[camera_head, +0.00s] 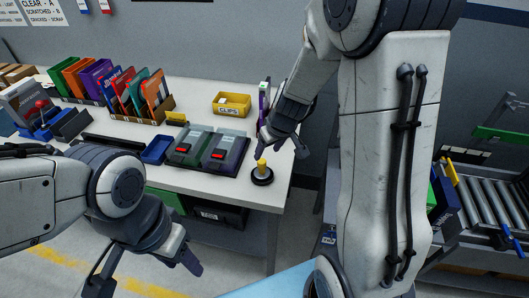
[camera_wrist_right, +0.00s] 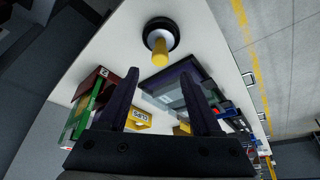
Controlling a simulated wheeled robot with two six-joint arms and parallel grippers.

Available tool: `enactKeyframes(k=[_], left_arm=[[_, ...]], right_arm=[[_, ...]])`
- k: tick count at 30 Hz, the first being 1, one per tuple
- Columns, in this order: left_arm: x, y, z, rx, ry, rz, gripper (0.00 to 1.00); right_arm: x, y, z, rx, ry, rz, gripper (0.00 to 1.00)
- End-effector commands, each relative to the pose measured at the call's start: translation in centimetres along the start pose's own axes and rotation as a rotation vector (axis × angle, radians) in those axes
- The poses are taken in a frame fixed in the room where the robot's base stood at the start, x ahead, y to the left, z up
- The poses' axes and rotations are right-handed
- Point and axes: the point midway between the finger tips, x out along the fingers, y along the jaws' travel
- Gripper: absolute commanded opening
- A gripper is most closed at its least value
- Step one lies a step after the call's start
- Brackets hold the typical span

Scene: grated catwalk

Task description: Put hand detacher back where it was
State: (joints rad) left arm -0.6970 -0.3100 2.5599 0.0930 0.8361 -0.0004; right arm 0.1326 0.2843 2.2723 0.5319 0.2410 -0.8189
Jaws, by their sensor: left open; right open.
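The hand detacher, which I take to be the yellow-topped post on a round black base (camera_head: 262,175), stands upright on the white table (camera_head: 222,183) near its front right corner. It also shows in the right wrist view (camera_wrist_right: 162,32), beyond my fingertips, with its yellow end towards me. My right gripper (camera_head: 284,146) is open and empty just above and behind it; the fingers (camera_wrist_right: 160,74) do not appear to touch it. My left gripper (camera_head: 145,272) is open and empty, low in front of the table.
A yellow clips bin (camera_head: 231,104) and file racks (camera_head: 146,110) stand behind. A roller conveyor (camera_head: 485,195) is at the right.

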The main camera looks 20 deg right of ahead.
Motion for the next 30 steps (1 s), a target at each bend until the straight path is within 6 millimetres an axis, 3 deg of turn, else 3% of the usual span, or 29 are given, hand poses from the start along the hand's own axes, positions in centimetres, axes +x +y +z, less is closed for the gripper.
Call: enactKeyframes(k=[1, 8, 11, 13, 18, 21, 25, 30], left_arm=[[-0.6, 0.0, 0.0, 0.000, 0.000, 0.000, 0.50], [-0.9, 0.1, -0.1, 0.000, 0.000, 0.000, 0.50], [-0.9, 0.1, -0.1, 0.000, 0.000, 0.000, 0.50], [-0.9, 0.1, -0.1, 0.000, 0.000, 0.000, 0.50], [-0.9, 0.1, 0.0, 0.000, 0.000, 0.000, 0.50], [-0.9, 0.1, 0.0, 0.000, 0.000, 0.000, 0.50], [-0.9, 0.1, 0.0, 0.000, 0.000, 0.000, 0.50], [-0.9, 0.1, -0.1, 0.000, 0.000, 0.000, 0.50]], right_arm=[[-1.3, 0.0, -0.1, 0.001, 0.002, 0.002, 0.66], [-3.5, -0.2, 0.0, -0.004, -0.001, -0.003, 0.66], [-4.4, -2.8, 0.3, -0.034, -0.015, -0.035, 0.66], [-5.5, -6.4, 1.1, -0.079, -0.041, -0.079, 0.66], [-10.0, -16.2, 6.7, -0.232, -0.164, -0.185, 0.66], [-12.5, -19.4, 11.0, -0.314, -0.242, -0.203, 0.66], [-14.8, -20.9, 15.3, -0.389, -0.313, -0.192, 0.66], [-15.9, -20.9, 17.6, -0.426, -0.350, -0.171, 0.66]])
